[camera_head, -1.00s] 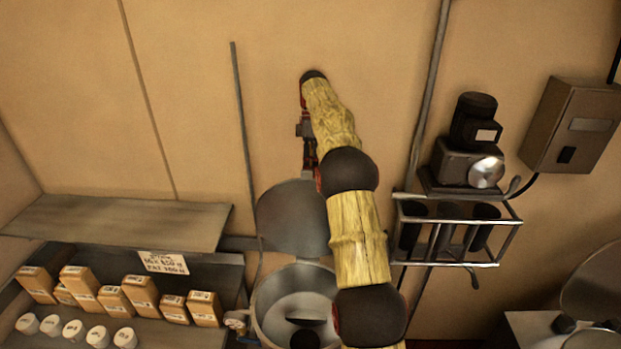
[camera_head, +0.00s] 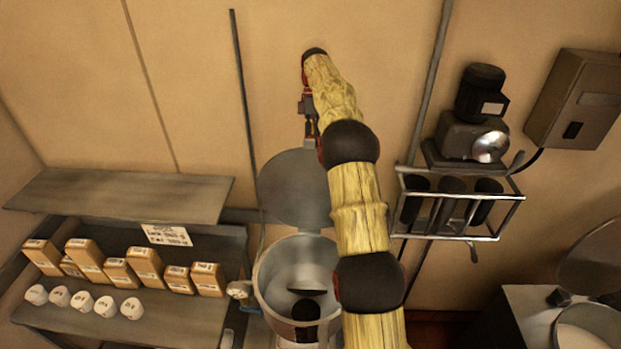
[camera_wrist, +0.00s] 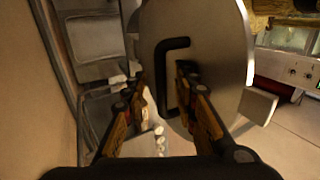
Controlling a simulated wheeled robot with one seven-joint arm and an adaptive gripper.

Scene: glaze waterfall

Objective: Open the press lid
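The round grey lid (camera_head: 292,188) stands raised, tilted up at the back of the open cylindrical press pot (camera_head: 263,290), whose inside shows from above. In the wrist view the lid (camera_wrist: 215,50) fills the middle, with a black bar handle (camera_wrist: 164,75) on its face. My gripper (camera_wrist: 160,88) has its two fingers apart, one on each side of the handle. The right finger is close to the handle; whether it touches is unclear. In the head view my gripper (camera_head: 311,122) is at the lid's upper edge, partly hidden by my arm.
At left a shelf unit (camera_head: 120,195) holds several labelled boxes (camera_head: 145,262) and white cups (camera_head: 105,306). At right a wire rack (camera_head: 458,205), a motor unit (camera_head: 472,130) and a wall box (camera_head: 572,100) are on the wall. Another lidded vessel (camera_head: 590,325) stands at lower right.

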